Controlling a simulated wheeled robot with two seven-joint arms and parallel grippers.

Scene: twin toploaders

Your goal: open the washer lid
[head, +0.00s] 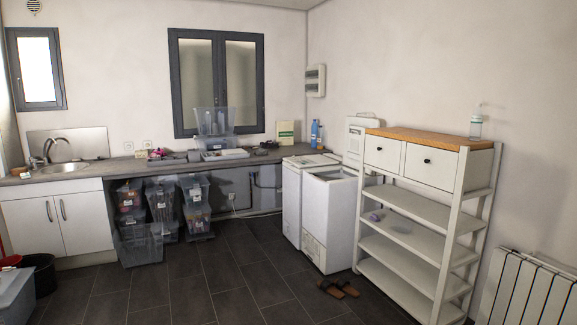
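Two white top-loading machines stand side by side past the end of the counter. The left machine (292,205) has a flat top with its lid (310,160) lying shut. The right machine (327,225) stands nearer to me and shows a recessed grey area (335,174) on top. A pale upright panel (356,138) rises behind it; it looks like a raised lid, but I cannot tell for sure. Which machine is the washer is not clear. Neither of my grippers is in view.
A white shelf unit (403,264) with a wooden top stands close to the right of the machines. Brown sandals (338,288) lie on the floor before them. The dark tiled floor (215,275) is clear in the middle. A radiator (530,290) is at far right.

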